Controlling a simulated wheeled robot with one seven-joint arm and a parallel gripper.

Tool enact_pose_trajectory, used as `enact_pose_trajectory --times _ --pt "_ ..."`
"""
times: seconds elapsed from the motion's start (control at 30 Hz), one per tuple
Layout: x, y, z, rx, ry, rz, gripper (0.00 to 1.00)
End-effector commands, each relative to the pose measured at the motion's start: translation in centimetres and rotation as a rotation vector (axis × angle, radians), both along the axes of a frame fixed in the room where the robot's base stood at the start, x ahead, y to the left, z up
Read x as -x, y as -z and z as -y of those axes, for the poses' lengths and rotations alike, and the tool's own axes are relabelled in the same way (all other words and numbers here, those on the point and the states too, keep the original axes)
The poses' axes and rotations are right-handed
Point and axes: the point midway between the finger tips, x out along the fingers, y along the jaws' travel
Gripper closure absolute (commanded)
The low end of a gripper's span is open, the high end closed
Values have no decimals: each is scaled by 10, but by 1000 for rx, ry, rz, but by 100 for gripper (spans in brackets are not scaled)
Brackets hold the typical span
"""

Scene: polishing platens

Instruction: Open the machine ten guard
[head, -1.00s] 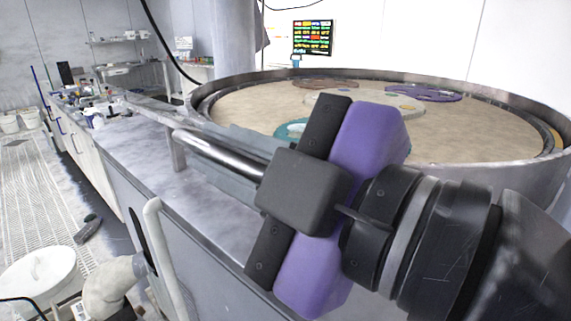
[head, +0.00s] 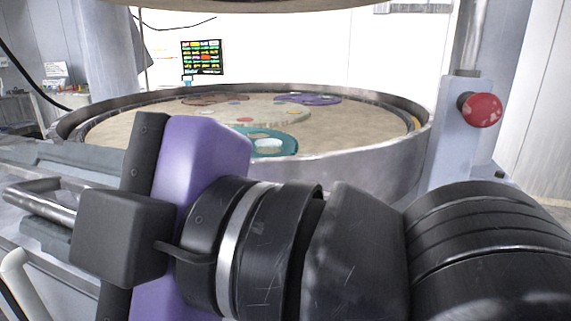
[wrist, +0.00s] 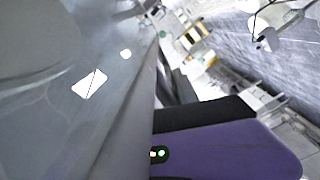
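My gripper (head: 190,190), a purple body with black bars and a black box, is in front of the polishing machine (head: 395,165) in the head view. Its purple body (wrist: 225,150) also fills the lower right of the wrist view. The fingers are hidden, so their opening does not show. A shiny metal bar (head: 40,205) and a grey-blue flat panel (head: 65,154) lie left of the gripper; the panel may be part of the guard. I cannot tell whether the gripper touches either one. No machine number is readable.
The round platen (head: 115,130) carries brown, purple and teal discs. A red button (head: 481,110) sits on a grey post at the right. A coloured board (head: 202,61) hangs behind. A large smooth grey surface (wrist: 60,110) lies close on the wrist view's left.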

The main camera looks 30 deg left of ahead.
Motion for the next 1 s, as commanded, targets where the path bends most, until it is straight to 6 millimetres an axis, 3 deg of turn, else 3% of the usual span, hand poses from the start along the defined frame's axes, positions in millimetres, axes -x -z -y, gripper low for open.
enact_pose_trajectory --times 0.27,0.7,1.0 --pt "-1 -1 3 -2 0 1 66" --pt "-17 -1 64 -3 5 0 66" --pt "-19 0 77 -1 2 1 66"
